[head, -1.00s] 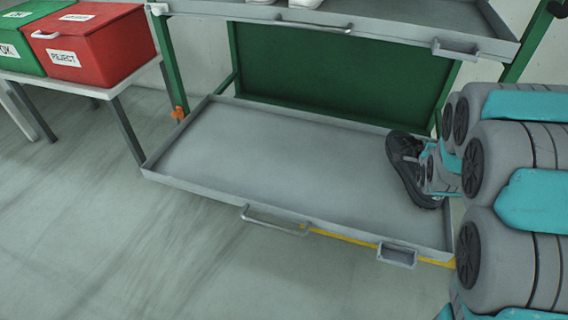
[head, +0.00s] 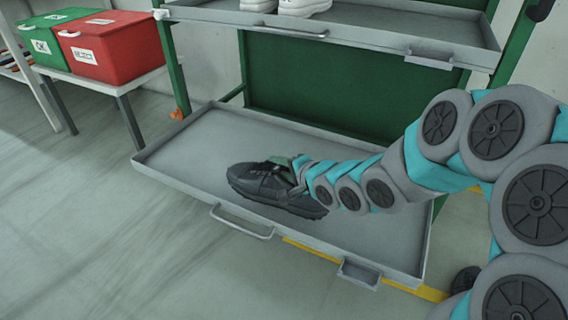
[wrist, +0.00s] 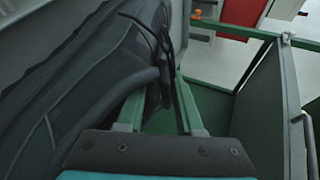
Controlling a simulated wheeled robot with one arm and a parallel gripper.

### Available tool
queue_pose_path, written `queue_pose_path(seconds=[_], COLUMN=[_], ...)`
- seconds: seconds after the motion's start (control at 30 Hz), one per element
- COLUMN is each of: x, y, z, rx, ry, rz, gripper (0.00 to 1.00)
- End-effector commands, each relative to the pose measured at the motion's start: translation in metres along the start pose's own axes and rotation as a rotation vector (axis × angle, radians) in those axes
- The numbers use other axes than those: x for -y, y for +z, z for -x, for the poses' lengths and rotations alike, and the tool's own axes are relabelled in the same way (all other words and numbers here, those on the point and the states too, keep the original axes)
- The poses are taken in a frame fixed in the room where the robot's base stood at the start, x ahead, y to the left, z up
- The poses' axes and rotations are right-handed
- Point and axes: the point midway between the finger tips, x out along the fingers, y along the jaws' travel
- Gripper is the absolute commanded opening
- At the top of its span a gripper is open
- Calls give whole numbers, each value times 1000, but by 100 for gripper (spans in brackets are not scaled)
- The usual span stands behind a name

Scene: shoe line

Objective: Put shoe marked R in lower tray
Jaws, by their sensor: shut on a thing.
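I cannot tell whether the sole touches the tray floor. No R mark is readable on the shoe.
White shoes (head: 300,7) stand on the upper tray (head: 380,38) above. A red REJECT box (head: 110,50) and a green OK box (head: 52,45) sit on a table at the left. The lower tray is otherwise bare, with raised rims and a front handle (head: 240,225).

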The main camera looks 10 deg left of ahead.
Motion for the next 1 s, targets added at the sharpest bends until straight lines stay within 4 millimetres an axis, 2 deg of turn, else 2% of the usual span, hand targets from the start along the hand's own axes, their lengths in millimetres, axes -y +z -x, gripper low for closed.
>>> queue_pose_path(seconds=[0.13, 0.43, 1.0], x=[10, 9, 29], y=[-8, -20, -102], z=[-2, -18, -91], rx=[-3, 4, 2], ry=[2, 0, -2], rz=[2, 2, 2], gripper=[0, 0, 0])
